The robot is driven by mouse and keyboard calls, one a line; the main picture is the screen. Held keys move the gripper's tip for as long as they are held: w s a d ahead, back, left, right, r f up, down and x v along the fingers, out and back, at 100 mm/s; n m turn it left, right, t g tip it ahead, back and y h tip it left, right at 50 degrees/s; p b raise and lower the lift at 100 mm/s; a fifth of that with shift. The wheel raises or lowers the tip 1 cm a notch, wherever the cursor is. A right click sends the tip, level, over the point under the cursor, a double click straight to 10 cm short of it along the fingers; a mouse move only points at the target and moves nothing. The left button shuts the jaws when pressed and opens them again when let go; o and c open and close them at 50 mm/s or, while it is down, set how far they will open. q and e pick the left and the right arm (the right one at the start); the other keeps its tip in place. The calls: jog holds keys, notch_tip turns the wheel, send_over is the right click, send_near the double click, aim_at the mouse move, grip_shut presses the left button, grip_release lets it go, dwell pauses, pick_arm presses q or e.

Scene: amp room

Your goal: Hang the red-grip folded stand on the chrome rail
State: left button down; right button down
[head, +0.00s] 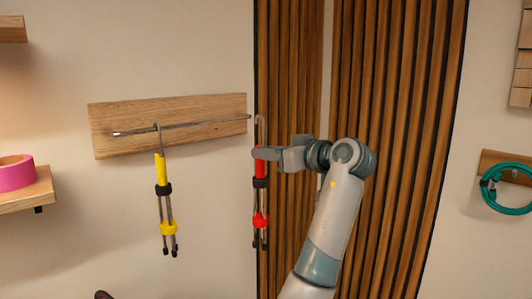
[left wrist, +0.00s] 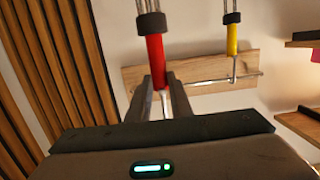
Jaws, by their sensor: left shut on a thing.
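The red-grip folded stand (head: 260,165) hangs upright below my left gripper (head: 268,154), which is shut on its red grip. Its metal hook is up, beside the right end of the chrome rail (head: 205,122); I cannot tell whether they touch. The rail runs along a wooden board (head: 110,115) on the wall. In the left wrist view, which is upside down, the red grip (left wrist: 155,60) rises from between the fingers (left wrist: 155,98), and the rail (left wrist: 210,82) lies to its right. My right gripper is out of view.
A yellow-grip stand (head: 161,170) hangs on the rail left of the red one, also in the left wrist view (left wrist: 232,40). Slatted wood panels (head: 290,60) stand behind my arm. A pink roll (head: 15,173) sits on a shelf at left; a teal coil (head: 507,190) hangs at right.

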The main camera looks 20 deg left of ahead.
pick_arm(q)
jog(key=shift+w+a+r, duration=0.1)
jog(key=shift+a, duration=0.2)
jog(key=shift+x, duration=0.9)
jog(key=p+x, duration=0.1)
jog(key=x, duration=1.3)
jog(key=shift+p, duration=0.4)
dwell(0.4)
jog(key=shift+d, duration=0.2)
